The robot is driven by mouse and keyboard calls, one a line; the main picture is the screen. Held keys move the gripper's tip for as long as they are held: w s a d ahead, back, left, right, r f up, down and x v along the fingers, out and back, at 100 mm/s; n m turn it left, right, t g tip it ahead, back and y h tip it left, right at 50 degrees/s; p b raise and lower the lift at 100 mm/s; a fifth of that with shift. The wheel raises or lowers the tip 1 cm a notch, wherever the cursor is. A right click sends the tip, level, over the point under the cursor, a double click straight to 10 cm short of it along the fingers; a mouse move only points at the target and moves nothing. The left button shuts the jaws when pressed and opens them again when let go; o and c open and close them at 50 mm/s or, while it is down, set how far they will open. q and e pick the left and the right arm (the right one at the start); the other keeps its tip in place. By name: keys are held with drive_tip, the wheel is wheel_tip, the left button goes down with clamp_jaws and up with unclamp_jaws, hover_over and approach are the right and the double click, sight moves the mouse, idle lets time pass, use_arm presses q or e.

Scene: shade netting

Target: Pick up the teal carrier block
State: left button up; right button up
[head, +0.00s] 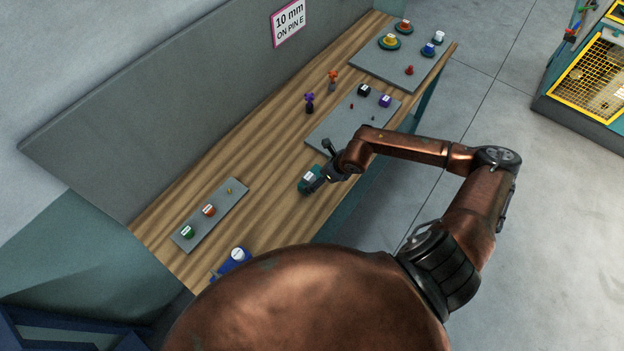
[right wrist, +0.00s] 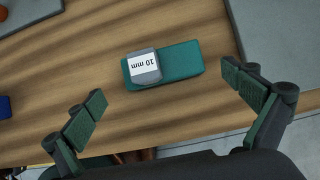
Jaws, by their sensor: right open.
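The teal carrier block (right wrist: 182,61) lies on the wooden bench with a grey piece labelled "10 mm" (right wrist: 144,67) on its left part in the right wrist view. In the head view the teal block (head: 304,187) is partly hidden by my right gripper (head: 322,168). That gripper is open and empty; in the right wrist view its fingers (right wrist: 168,110) stand apart on either side below the block, touching nothing that I can see. My left gripper is not in view.
A grey plate (head: 330,133) with black and purple blocks lies beyond the gripper. Another grey plate (head: 219,211) lies left, near a blue item (head: 232,262). A far plate (head: 376,70) holds several coloured parts. A grey back panel (head: 190,100) edges the bench.

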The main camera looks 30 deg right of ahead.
drive_tip(key=p+x, duration=0.1)
drive_tip(key=x, duration=0.5)
drive_tip(key=shift+w+f, duration=0.2)
drive_tip(key=shift+c, duration=0.6)
drive_tip(key=shift+d, duration=0.1)
drive_tip(key=c, duration=1)
drive_tip(key=shift+r, duration=0.1)
drive_tip(key=shift+c, duration=0.2)
